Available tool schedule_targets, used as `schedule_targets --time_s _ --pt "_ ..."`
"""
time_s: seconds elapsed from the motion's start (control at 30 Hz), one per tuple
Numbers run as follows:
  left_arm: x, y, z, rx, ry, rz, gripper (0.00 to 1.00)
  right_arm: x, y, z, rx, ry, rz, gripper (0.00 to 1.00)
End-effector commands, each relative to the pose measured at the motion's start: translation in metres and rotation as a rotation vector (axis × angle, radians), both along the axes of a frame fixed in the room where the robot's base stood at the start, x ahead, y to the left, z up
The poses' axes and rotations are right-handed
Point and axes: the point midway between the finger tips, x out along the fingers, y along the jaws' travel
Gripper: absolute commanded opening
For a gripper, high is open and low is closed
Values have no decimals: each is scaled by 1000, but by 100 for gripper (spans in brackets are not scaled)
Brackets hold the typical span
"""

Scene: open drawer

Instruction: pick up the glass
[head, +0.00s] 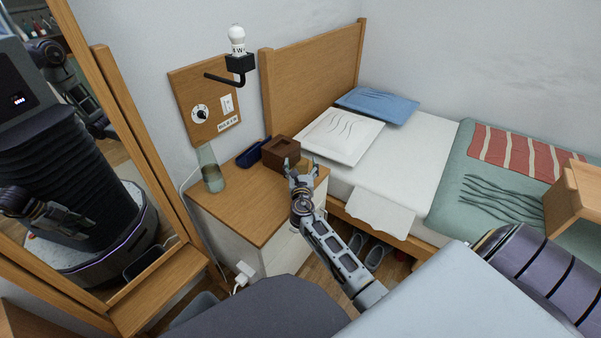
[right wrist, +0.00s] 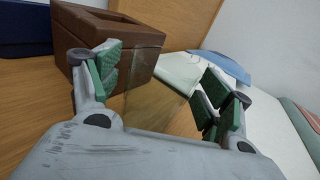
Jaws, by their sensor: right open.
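A tall, clear, greenish glass (head: 211,170) stands upright at the left back of the wooden bedside cabinet (head: 240,205). My right gripper (head: 299,166) is over the cabinet's right side, to the right of the glass and apart from it, close to a brown box (head: 281,153). In the right wrist view, my right gripper (right wrist: 160,90) is open, its green-padded fingers spread. A faint see-through patch shows between them; I cannot tell whether it is glass. The tall glass does not show in that view. My left gripper is not directly in view.
The brown box (right wrist: 110,45) stands just ahead of my right fingers. A dark blue object (head: 253,153) lies beside it. A lamp (head: 237,58) juts from the wall. A mirror (head: 130,180) is at left, a bed (head: 400,165) at right. The cabinet's front top is clear.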

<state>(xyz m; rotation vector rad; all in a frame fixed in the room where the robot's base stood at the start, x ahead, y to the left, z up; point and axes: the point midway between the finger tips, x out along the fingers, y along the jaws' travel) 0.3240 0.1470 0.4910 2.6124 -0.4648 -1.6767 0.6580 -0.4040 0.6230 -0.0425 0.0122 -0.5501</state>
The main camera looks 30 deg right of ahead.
Motion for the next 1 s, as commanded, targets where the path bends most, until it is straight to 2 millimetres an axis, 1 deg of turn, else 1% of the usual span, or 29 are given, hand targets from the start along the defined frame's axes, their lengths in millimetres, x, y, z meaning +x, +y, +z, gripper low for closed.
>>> schedule_targets --time_s 0.23,0.27,0.67,0.7,1.0 --pt "0 0 0 0 0 1 37 0 0 0 0 0 0 79" --pt "0 0 0 0 0 1 37 0 0 0 0 0 0 78" --pt "0 0 0 1 0 1 37 0 0 0 0 0 0 26" --pt "0 0 0 1 0 1 37 0 0 1 -1 -1 0 25" --pt "0 0 2 1 0 0 37 0 0 2 -1 -1 0 25"
